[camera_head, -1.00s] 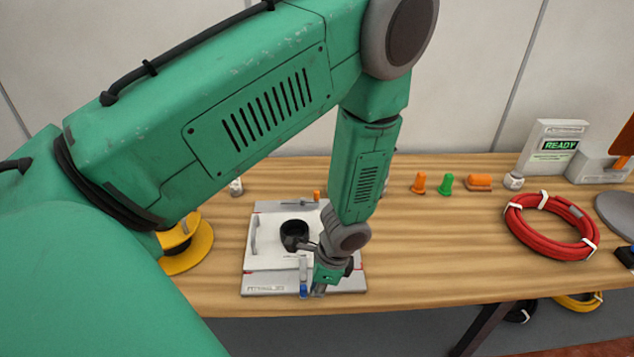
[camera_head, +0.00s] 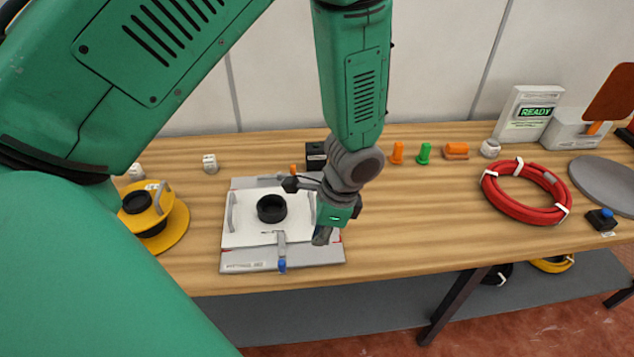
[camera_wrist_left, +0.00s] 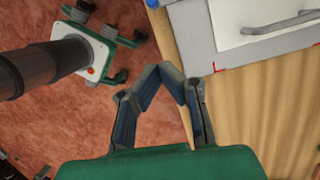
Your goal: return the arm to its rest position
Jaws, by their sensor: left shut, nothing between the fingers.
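My left arm (camera_head: 352,85) comes in from the left and hangs down over the workbench in the head view. My left gripper (camera_head: 322,238) is over the right side of the grey fixture plate, its fingers pointing down. It is shut and empty. In the left wrist view, the fingers of this gripper (camera_wrist_left: 165,72) come together at the tips, beside the table edge with floor below. My right arm and gripper do not show.
The grey fixture (camera_head: 240,262) holds a white lid (camera_head: 245,232) with a black knob (camera_head: 271,208) and a blue-tipped lever (camera_head: 282,265). A yellow spool (camera_head: 172,232) stands left. A red hose coil (camera_head: 527,213) lies right. The bench front (camera_head: 420,250) is clear.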

